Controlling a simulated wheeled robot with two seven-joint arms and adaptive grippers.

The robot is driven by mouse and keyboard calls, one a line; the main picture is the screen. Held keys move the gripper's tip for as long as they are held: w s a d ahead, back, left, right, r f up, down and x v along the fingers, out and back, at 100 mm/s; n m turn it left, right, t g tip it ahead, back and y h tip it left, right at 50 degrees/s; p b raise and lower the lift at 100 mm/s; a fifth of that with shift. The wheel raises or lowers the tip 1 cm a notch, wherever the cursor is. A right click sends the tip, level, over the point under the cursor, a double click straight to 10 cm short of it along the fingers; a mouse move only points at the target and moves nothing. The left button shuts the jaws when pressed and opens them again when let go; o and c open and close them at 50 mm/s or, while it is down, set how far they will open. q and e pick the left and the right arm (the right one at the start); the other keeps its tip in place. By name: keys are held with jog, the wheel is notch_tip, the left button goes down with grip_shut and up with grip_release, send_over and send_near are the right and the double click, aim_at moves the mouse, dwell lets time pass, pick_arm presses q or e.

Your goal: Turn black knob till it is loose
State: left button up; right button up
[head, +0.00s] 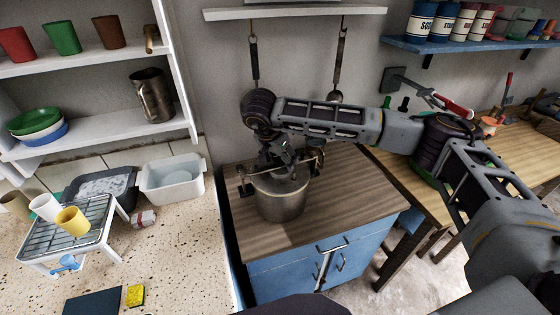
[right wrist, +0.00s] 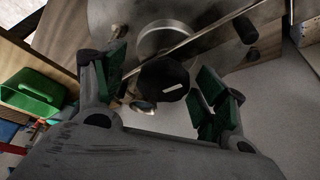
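A metal pot (head: 280,204) with a bar across its lid stands on the wooden top of a blue cabinet. In the right wrist view the black knob (right wrist: 163,79) with a short white mark shows over the pale round lid part (right wrist: 170,38) and the bar. My right gripper (head: 286,163) is above the pot, pointing down at the lid. In the right wrist view its green-padded fingers (right wrist: 160,80) are apart on either side of the knob, with gaps visible. In the head view the gripper hides the knob. My left gripper is not in view.
The blue cabinet's wooden top (head: 350,195) is clear right of the pot. Two utensils (head: 254,62) hang behind it under a white shelf (head: 295,12). A stone counter with a wire rack (head: 70,232) and tubs is at left. A wooden table (head: 520,140) is at right.

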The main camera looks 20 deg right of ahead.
jog(key=c, duration=0.7)
jog(key=shift+c, duration=0.2)
jog(key=shift+f, duration=0.1)
jog(key=shift+d+n+t+y+b, duration=0.1)
jog(key=shift+n+t+y+b, duration=0.25)
jog(key=shift+n, duration=0.6)
jog(key=shift+n+t+y+b, duration=0.1)
jog(key=shift+n+y+b, duration=0.15)
jog(key=shift+n+b, duration=0.5)
jog(key=shift+s+n+t+y+b, duration=0.1)
jog(key=shift+n+t+y+b, duration=0.25)
jog(key=shift+n, duration=0.85)
jog(key=shift+n+y+b, duration=0.15)
jog(key=shift+n+y, duration=0.3)
jog(key=shift+n, duration=0.75)
jog(key=shift+n+y+b, duration=0.4)
jog(key=shift+n+y, duration=0.4)
jog(key=shift+n, duration=1.1)
jog(key=shift+n+y, duration=0.7)
jog(key=shift+n, duration=1.3)
